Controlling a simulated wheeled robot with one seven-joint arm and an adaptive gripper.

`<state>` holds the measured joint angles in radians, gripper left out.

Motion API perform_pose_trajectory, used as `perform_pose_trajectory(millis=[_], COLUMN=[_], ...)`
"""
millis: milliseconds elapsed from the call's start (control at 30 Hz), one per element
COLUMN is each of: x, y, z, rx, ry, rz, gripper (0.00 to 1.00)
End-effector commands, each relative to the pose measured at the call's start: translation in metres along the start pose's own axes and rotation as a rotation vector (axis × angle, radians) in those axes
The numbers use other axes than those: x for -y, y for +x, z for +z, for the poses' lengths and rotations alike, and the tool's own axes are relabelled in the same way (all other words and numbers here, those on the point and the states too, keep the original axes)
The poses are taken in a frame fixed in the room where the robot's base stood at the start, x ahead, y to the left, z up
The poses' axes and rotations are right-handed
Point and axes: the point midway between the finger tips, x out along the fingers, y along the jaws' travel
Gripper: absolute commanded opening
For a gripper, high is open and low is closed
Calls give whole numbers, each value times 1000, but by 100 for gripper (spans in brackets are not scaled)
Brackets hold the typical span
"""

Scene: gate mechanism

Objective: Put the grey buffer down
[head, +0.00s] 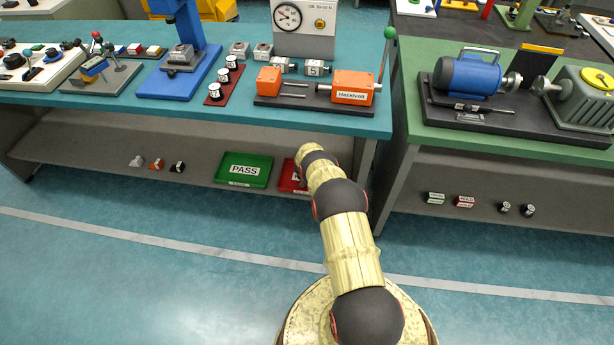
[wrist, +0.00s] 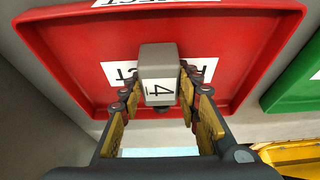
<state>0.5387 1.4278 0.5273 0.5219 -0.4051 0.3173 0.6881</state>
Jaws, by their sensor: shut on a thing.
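The grey buffer (wrist: 157,60), a small block marked 4, is between the fingers of my gripper (wrist: 160,88) in the wrist view. My gripper is shut on it, with a finger on each side. Behind it in that view is the red tray (wrist: 60,45) with white REJECT labels; the buffer covers part of one label. I cannot tell whether the buffer touches the tray.
A green PASS tray (head: 229,160) lies left of the red tray, and its edge shows in the wrist view (wrist: 300,85). The teal benchtop (head: 130,108) overhangs the shelf (head: 90,145). Small parts sit farther left on the shelf. A bench leg (head: 367,160) stands at right.

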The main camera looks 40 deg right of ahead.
Motion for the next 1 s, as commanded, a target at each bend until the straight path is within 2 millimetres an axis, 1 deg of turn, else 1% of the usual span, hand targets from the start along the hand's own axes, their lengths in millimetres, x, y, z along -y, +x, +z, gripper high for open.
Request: perform_pose_trajectory(millis=[67,333,367,633,667,1000], x=[0,0,0,0,0,0], y=[-2,2,2,1,1,-1], z=[-4,-2,-1,-1,-1,-2], rx=[-4,-3,-2,-2,-2,-2], ry=[1,1,1,1,1,1], rz=[-1,-1,-1,0,0,-1], gripper=[0,0,34,50,51,51])
